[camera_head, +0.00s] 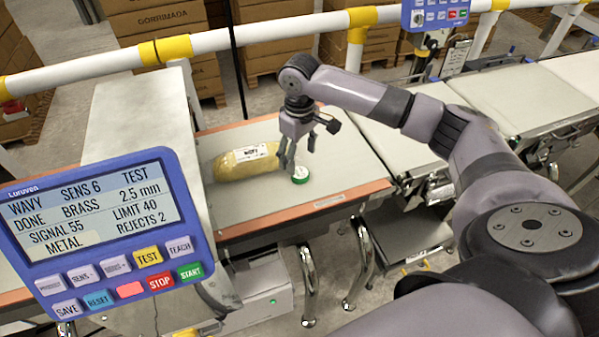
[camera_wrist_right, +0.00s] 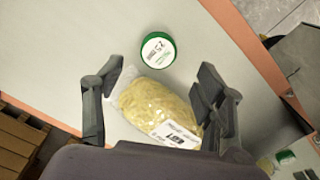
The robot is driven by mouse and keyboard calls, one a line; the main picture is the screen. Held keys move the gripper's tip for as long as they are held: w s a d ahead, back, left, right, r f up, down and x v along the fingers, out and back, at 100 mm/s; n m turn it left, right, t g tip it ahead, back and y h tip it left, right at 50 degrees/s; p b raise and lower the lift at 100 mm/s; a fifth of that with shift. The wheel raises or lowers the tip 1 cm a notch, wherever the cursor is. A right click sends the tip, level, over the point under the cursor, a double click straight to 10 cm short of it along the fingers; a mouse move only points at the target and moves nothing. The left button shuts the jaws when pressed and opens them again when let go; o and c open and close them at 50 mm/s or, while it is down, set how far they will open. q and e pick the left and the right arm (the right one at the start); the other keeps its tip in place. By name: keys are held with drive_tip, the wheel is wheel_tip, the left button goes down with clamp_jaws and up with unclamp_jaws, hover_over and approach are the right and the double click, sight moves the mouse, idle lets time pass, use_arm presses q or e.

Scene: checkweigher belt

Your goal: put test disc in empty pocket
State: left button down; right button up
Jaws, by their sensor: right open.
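The test disc (camera_head: 300,175), white on top with a green rim and a dark label, lies flat on the belt beside a clear bag of yellow food. It also shows in the wrist view (camera_wrist_right: 158,50), beyond the bag. My right gripper (camera_head: 297,157) is open above the belt, near the disc and bag, with nothing held. In the wrist view the bag lies between its spread fingers (camera_wrist_right: 152,98), and the disc is farther out, past the fingertips. A small holder with green pieces (camera_wrist_right: 286,158) shows at the lower right of the wrist view; its pockets are not clear. My left gripper is not in view.
The bag (camera_head: 245,161) lies left of the disc. A blue control panel (camera_head: 100,235) fills the left front. A grey tunnel housing (camera_head: 140,150) stands over the belt (camera_head: 255,200). A white and yellow rail (camera_head: 225,37) runs behind. The belt's front part is clear.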

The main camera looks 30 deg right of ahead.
sight(300, 173)
drive_tip(key=shift+s+f, duration=0.1)
drive_tip(key=shift+f, duration=0.8)
wheel_tip(300, 173, down, 4)
drive_tip(key=shift+d+r+p, duration=0.15)
drive_tip(key=shift+p, duration=0.55)
drive_tip(key=shift+f, duration=0.4)
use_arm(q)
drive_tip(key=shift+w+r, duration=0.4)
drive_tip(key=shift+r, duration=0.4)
use_arm(e)
drive_tip(key=c, duration=1.3)
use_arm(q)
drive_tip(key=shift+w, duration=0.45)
